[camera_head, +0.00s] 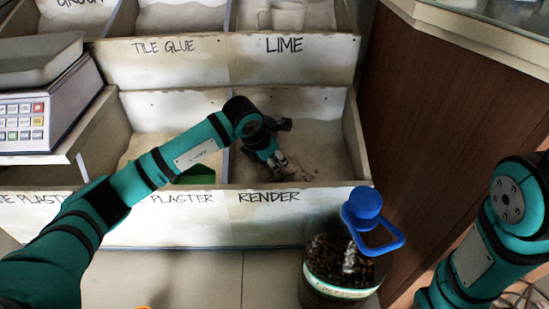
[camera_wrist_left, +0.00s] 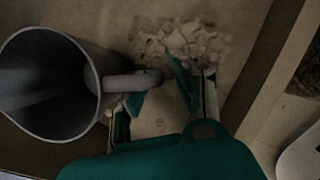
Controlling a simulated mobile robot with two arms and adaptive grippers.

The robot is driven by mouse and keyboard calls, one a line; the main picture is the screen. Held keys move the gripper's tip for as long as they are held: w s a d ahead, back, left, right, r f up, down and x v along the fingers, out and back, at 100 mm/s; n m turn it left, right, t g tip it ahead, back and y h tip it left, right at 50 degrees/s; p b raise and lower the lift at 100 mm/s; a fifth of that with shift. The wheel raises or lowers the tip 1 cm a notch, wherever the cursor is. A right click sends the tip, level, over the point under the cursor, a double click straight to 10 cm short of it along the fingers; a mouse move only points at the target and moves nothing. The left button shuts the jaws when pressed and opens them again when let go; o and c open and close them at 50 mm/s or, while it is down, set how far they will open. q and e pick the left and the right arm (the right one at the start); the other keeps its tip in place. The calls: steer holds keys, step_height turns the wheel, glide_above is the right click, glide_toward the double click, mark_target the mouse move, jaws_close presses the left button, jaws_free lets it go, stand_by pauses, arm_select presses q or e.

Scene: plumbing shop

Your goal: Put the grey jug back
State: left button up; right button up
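The grey jug (camera_wrist_left: 50,85) shows in the left wrist view, its round mouth facing the camera and its handle (camera_wrist_left: 133,81) pointing right. My left gripper (camera_wrist_left: 160,92) has its two fingers apart. The handle's end lies close to the left finger; I cannot tell whether they touch. In the head view my left gripper (camera_head: 279,161) reaches down into the bin marked RENDER (camera_head: 268,197), near pale lumps. I cannot make out the jug in the head view. My right arm shows at the right, its gripper out of view.
Pale lumps (camera_wrist_left: 185,42) lie on the powder by the fingers. A large bottle with a blue cap (camera_head: 362,203) stands before the bins. The PLASTER bin holds a green object (camera_head: 197,174). A scale (camera_head: 30,122) is at left; a wooden counter (camera_head: 425,120) stands right.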

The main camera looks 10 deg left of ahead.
arm_select(q)
steer(key=shift+o, duration=0.7)
steer(key=shift+r, duration=0.1)
steer(key=shift+a+r, duration=0.1)
steer(key=shift+r, duration=0.2)
steer(key=v, duration=1.1)
steer(key=shift+s, duration=0.2)
steer(key=shift+a+r, duration=0.1)
